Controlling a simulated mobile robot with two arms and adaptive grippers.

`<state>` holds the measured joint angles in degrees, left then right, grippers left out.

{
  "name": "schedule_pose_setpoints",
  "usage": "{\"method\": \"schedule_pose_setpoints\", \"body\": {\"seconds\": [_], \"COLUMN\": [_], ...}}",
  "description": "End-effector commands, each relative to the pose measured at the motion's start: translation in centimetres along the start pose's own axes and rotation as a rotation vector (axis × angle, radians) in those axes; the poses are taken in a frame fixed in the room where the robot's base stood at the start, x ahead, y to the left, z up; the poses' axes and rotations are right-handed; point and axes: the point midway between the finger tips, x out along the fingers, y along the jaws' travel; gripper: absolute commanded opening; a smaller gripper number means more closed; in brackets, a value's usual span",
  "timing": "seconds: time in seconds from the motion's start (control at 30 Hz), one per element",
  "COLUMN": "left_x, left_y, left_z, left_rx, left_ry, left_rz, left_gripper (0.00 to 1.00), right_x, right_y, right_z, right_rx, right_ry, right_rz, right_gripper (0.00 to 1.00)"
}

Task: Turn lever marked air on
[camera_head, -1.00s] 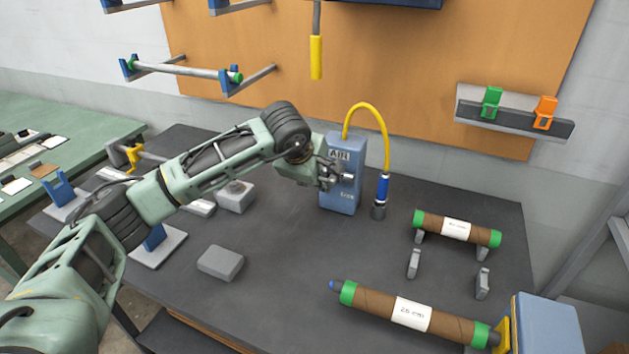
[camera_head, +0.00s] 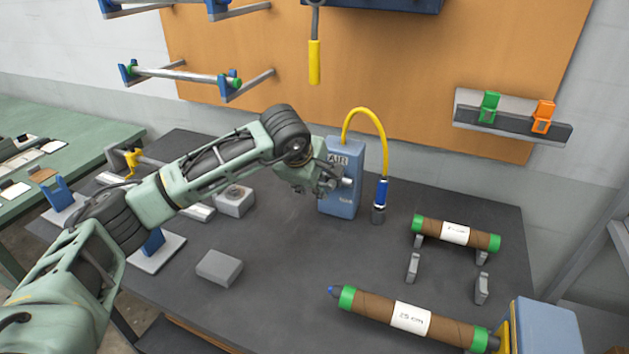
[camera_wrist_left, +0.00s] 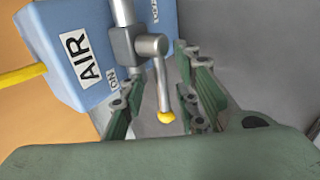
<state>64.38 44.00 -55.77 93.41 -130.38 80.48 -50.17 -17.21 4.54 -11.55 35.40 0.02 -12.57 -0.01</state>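The blue air box (camera_head: 341,205) with an "AIR" label stands upright at the back of the dark table. In the left wrist view the box (camera_wrist_left: 75,30) shows "AIR" and "ON" labels and a second, partly cut-off label on the far side. A grey metal lever (camera_wrist_left: 163,85) with a yellow tip hangs from a pivot on its front, pointing down in that picture. My left gripper (camera_head: 328,183) is at the front of the box. In the wrist view its fingers (camera_wrist_left: 155,88) are apart, one on each side of the lever, with visible gaps. My right gripper is not in view.
A yellow hose (camera_head: 372,112) loops from the box to a blue-and-metal nozzle (camera_head: 380,200) just right of it. Brown rolls (camera_head: 455,232) with green ends lie at the right. A grey block (camera_head: 219,268) sits front left. The table's middle front is clear.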

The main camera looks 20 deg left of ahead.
Motion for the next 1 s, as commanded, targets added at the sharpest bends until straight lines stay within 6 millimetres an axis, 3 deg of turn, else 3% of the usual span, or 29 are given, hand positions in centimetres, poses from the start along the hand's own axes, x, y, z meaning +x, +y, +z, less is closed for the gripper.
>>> {"method": "schedule_pose_setpoints", "body": {"seconds": [0.6,1.0], "left_x": [-10.8,-11.8], "left_y": [0.2,0.1], "left_z": [0.0,0.0], "left_rx": [0.0,-0.001], "left_ry": [0.001,0.0], "left_rz": [0.006,0.004], "left_gripper": [0.29,0.29], "right_x": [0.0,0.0], "right_y": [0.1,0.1], "right_z": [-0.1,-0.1], "right_rx": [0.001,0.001], "right_ry": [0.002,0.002], "right_rz": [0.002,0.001], "right_gripper": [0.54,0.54]}}
